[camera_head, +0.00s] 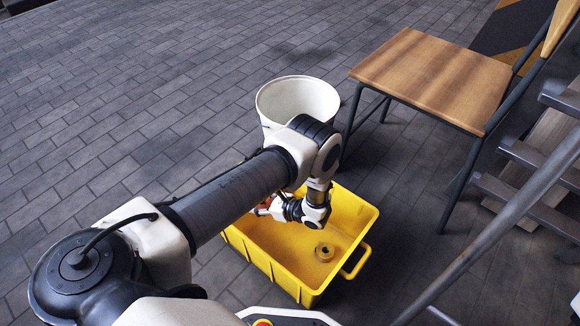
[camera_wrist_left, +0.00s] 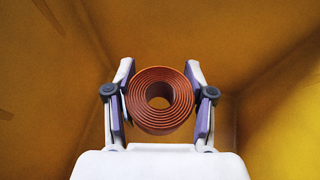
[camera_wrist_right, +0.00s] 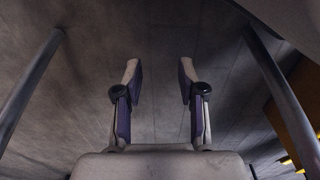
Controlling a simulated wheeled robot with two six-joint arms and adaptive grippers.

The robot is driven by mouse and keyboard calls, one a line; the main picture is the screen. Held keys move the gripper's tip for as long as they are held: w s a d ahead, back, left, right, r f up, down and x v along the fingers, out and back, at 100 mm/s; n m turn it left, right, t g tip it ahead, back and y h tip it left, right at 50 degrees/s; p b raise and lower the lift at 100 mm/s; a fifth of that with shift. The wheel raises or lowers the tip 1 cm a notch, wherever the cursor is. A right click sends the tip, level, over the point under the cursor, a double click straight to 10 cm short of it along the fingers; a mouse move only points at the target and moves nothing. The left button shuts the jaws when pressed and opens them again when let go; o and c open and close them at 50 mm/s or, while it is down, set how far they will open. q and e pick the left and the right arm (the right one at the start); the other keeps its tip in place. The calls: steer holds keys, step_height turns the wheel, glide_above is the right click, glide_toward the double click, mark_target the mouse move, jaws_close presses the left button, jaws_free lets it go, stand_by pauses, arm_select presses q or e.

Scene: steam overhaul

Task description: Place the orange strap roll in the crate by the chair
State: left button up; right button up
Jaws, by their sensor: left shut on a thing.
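The orange strap roll (camera_wrist_left: 143,112) is held between the two fingers of my left gripper (camera_wrist_left: 160,100), its coiled end facing the left wrist camera. In the head view my left gripper (camera_head: 266,207) is inside or just over the left part of the yellow crate (camera_head: 290,281), partly hidden by my own wrist. The yellow crate stands on the floor near the wooden chair (camera_head: 435,78); its walls fill the left wrist view. I cannot tell whether the roll touches the crate floor. My right gripper (camera_wrist_right: 160,85) is open and empty, seen only in the right wrist view.
A white bucket (camera_head: 298,98) stands behind the crate. Metal rails and steps (camera_head: 535,195) are at the right. The paved floor at the left is clear.

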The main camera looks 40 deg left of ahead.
mark_target(265, 221)
arm_select(q)
steer(key=shift+m+t, duration=0.4)
steer(key=f+b, duration=0.2)
steer(key=f, duration=0.1)
steer(key=w+f+b, duration=0.1)
steer(key=f+b, duration=0.1)
steer(key=f, duration=0.2)
steer(key=f+b, duration=0.2)
steer(key=f, duration=0.2)
steer(key=shift+w+d+b, duration=0.15)
steer(key=shift+d+b, duration=0.1)
steer(key=shift+b, duration=0.05)
steer(key=shift+f, duration=0.3)
steer(key=shift+r, duration=0.25)
steer(key=shift+f, duration=0.25)
steer(key=o, duration=1.2)
steer(key=shift+r, duration=0.1)
steer(key=shift+o, duration=0.2)
